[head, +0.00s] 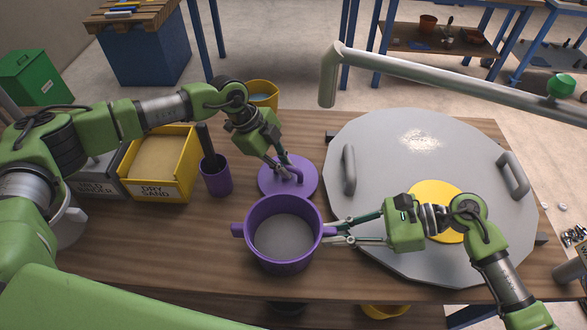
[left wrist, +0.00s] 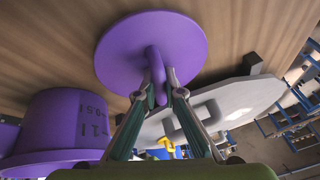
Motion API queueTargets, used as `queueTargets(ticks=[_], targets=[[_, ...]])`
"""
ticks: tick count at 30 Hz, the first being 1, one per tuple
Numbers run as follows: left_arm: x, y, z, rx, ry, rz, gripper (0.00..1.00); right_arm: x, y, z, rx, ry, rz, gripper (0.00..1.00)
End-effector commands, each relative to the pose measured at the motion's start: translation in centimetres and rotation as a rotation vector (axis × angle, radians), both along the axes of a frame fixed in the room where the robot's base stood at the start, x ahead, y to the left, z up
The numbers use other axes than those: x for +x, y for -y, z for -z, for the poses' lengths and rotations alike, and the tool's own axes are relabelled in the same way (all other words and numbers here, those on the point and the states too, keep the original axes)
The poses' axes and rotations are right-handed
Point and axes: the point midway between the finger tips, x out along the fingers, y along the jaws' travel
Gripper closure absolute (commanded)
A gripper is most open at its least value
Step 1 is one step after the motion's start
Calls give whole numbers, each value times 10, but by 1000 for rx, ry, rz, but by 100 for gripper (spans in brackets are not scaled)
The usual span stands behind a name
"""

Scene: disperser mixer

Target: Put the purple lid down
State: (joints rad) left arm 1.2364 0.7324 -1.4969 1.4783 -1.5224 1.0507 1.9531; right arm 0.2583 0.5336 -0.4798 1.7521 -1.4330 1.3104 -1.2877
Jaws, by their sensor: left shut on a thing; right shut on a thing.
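The purple lid (head: 272,188) is a flat disc with an arched handle, just behind the purple pot (head: 284,262) in the head view. My left gripper (head: 290,177) is shut on the lid's handle; it also shows in the left wrist view (left wrist: 160,84). The lid (left wrist: 130,52) is over the wooden table there; I cannot tell whether it touches the wood. The pot is open on top with grey contents inside and stands near the table's front. My right gripper (head: 328,235) is shut on the pot's right handle.
A large grey round cover (head: 385,150) with handles and a yellow disc (head: 430,195) fills the table's right side. A purple cup (head: 216,181) with a dark tool stands left of the lid, beside the yellow DRY SAND bin (head: 165,186). Bare wood (head: 150,235) lies left of the pot.

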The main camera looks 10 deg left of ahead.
Motion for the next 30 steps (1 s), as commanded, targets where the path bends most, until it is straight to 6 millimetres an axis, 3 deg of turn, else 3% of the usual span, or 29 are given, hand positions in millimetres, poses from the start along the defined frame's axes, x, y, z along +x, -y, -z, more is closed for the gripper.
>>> queueTargets(ticks=[4,7,18,19,21,30], targets=[[5,26,-1,-1,2,3,100,0,0,0,1,1,0,100],[4,22,11,1,-1,-2,100,0,0,0,1,0,0,100],[5,22,14,0,0,-1,100,0,0,0,1,1,0,100],[5,22,14,0,1,0,86,0,0,0,1,1,0,100],[5,22,14,0,1,0,74,0,0,0,1,0,0,100],[5,22,13,0,0,0,74,0,0,0,1,0,0,100]])
